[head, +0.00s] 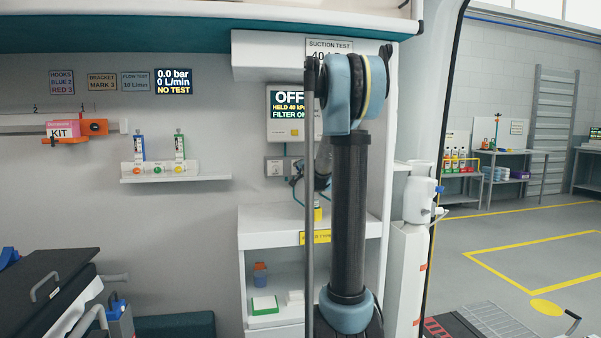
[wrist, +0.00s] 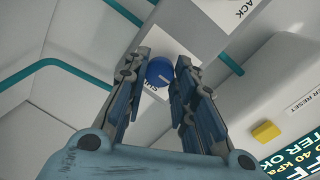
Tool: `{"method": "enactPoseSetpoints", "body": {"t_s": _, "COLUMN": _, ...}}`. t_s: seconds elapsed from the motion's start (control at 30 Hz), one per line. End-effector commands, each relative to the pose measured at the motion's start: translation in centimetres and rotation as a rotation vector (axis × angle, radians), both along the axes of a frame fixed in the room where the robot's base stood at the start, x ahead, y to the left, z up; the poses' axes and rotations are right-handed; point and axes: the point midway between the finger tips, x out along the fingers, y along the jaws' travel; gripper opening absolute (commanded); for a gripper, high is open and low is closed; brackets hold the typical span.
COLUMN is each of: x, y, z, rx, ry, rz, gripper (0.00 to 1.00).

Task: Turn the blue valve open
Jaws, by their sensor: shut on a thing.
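The blue valve (wrist: 158,71) is a round knob with a pale mark on its face, set beside a white label that is partly covered. My gripper (wrist: 160,80) has its two fingers on either side of the knob in the wrist view and is shut on it. In the head view my own arm stands in front of that spot, so the knob and the fingertips cannot be made out there.
A suction display (head: 289,108) reads OFF, HELD 40 kPa, FILTER OK. A yellow button (wrist: 265,131) sits beside it in the wrist view. Teal tubes (wrist: 103,84) run along the white panels nearby. A shelf unit (head: 270,228) stands below.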

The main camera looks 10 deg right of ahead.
Motion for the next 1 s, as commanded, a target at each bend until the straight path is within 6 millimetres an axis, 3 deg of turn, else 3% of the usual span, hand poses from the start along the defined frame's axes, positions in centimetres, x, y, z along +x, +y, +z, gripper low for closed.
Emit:
{"method": "enactPoseSetpoints", "body": {"t_s": 0.57, "x": 0.02, "y": 0.05, "z": -0.09, "rx": -0.029, "ry": 0.000, "rz": 0.002, "gripper": 0.01}}
{"method": "enactPoseSetpoints", "body": {"t_s": 0.6, "x": 0.02, "y": 0.05, "z": -0.08, "rx": -0.028, "ry": 0.000, "rz": 0.001, "gripper": 0.34}}
{"method": "enactPoseSetpoints", "body": {"t_s": 0.67, "x": 0.02, "y": 0.04, "z": -0.06, "rx": -0.028, "ry": 0.000, "rz": 0.001, "gripper": 0.46}}
{"method": "enactPoseSetpoints", "body": {"t_s": 1.0, "x": -0.04, "y": 0.01, "z": 0.01, "rx": -0.027, "ry": -0.001, "rz": 0.001, "gripper": 0.46}}
